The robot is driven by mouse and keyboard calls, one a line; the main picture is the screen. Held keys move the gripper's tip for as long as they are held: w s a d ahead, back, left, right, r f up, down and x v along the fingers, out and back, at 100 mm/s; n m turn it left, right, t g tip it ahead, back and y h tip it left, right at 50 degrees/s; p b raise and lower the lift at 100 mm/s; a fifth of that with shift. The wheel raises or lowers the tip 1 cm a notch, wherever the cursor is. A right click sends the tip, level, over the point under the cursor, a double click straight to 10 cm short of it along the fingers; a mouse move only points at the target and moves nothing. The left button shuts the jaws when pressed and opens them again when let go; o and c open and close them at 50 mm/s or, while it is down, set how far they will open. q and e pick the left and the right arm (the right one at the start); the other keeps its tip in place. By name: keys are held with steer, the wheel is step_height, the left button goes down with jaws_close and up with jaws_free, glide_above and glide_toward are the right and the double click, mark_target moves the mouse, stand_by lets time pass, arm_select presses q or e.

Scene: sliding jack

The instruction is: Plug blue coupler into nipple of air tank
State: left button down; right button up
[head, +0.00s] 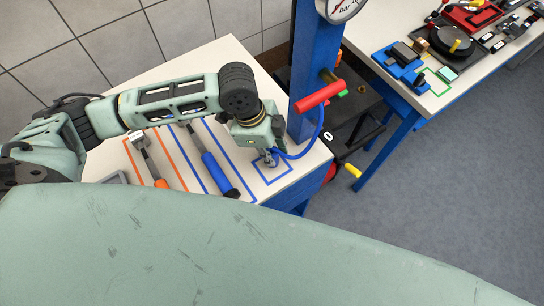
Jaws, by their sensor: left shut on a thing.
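My left arm comes in from the left, and its gripper (271,157) points down over a blue-outlined square on the white bench. It is shut on the blue coupler, which is mostly hidden by the fingers. A blue hose (318,142) curves from the gripper up toward the red handle (319,95). The handle is by a blue column (316,60) with a round pressure gauge (342,8) marked "bar". The air tank and its nipple cannot be made out clearly. My right gripper is not in view.
On the white bench (262,200), a hammer (148,158) and a blue-handled tool (218,174) lie among orange and blue lines. A second bench at the upper right holds a blue vise (400,68) and other tools. Grey floor lies open at right.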

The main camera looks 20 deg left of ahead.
mark_target(274, 152)
arm_select(q)
steer(key=shift+r+p, duration=1.75)
steer(key=shift+r, duration=0.1)
steer(key=shift+f, duration=0.1)
